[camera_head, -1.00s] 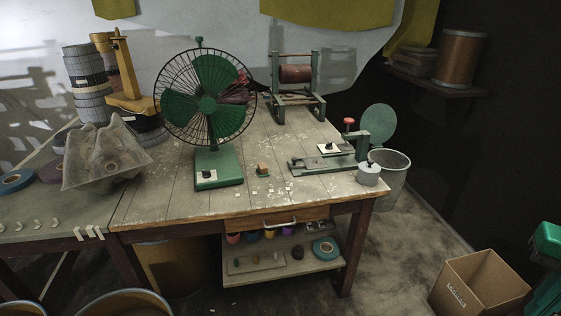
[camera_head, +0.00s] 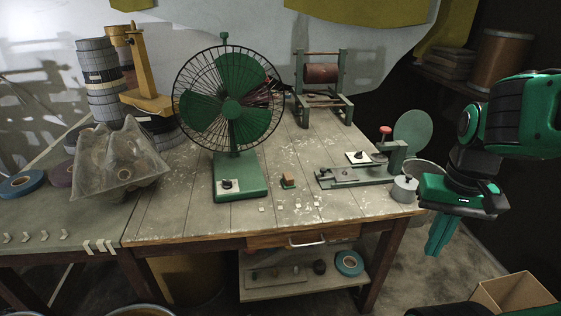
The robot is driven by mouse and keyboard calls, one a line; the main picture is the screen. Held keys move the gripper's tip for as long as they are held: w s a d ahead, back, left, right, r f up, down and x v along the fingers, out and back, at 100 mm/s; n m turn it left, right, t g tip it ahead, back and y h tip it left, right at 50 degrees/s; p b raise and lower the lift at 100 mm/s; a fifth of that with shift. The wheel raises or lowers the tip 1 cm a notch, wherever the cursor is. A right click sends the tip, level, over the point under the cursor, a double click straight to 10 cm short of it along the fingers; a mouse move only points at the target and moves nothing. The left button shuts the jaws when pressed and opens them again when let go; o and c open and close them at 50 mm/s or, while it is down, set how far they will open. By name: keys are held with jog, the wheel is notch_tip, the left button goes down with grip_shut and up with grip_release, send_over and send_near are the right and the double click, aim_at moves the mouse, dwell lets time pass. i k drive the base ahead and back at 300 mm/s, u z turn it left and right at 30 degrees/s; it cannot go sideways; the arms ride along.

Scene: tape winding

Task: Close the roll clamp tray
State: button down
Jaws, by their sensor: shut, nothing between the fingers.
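A green bench device (camera_head: 355,172) with a red knob (camera_head: 385,130) and a round green disc (camera_head: 412,131) stands near the right end of the wooden worktable. A flat grey plate (camera_head: 342,177) shows at its left front; I cannot tell for sure whether this is the clamp tray or how far out it is. My gripper (camera_head: 437,254) is at the right, pointing down, with its green fingers shut and empty. It is in front of the table's right end, to the right of the device and apart from it.
A grey cylindrical pot (camera_head: 404,189) sits at the table's right edge near my gripper. A drawer handle (camera_head: 306,242) sticks out in front. A cardboard box (camera_head: 510,293) is on the floor.

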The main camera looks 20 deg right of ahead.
aim_at(344, 174)
jog(key=z, duration=0.2)
jog(key=i, duration=0.85)
jog(key=z, duration=0.55)
